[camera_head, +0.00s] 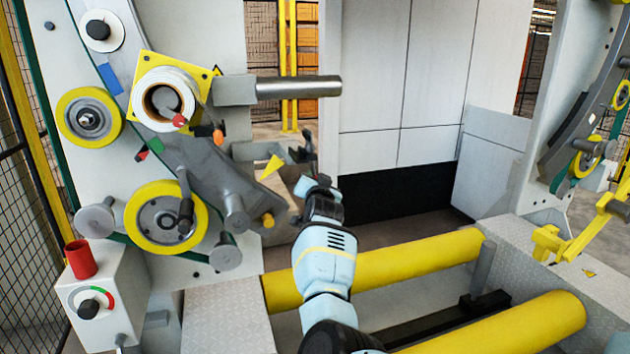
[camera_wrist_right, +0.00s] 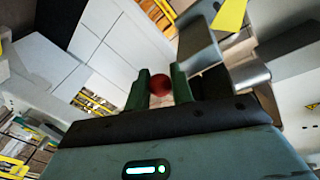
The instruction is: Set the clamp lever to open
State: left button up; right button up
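My right gripper (camera_head: 304,186) reaches up between the left machine frame and the white cabinet, close to a grey bracket with a yellow triangle (camera_head: 270,167). Its fingertips are hard to make out in the head view. In the right wrist view, a small red ball knob (camera_wrist_right: 160,85) sits between the two green fingertips and fills the narrow gap. The fingers look shut on it. I take the red knob for the end of the clamp lever; the lever's shaft is hidden. The yellow triangle also shows in the right wrist view (camera_wrist_right: 229,15). My left gripper is not in view.
The left machine frame carries yellow rollers (camera_head: 166,217), a white coil spool (camera_head: 163,100) and a steel shaft (camera_head: 298,87). A control box (camera_head: 105,303) stands at lower left. Thick yellow bars (camera_head: 420,258) cross below my right arm. A white cabinet (camera_head: 400,75) stands behind.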

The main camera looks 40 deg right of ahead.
jog(key=o, duration=0.4)
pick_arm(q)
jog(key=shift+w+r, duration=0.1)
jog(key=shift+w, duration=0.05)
pick_arm(e)
jog(key=shift+s+a, duration=0.1)
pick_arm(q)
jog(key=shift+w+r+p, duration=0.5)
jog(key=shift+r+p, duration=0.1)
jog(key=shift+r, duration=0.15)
pick_arm(e)
jog(key=v, duration=0.7)
jog(key=shift+s+a, duration=0.2)
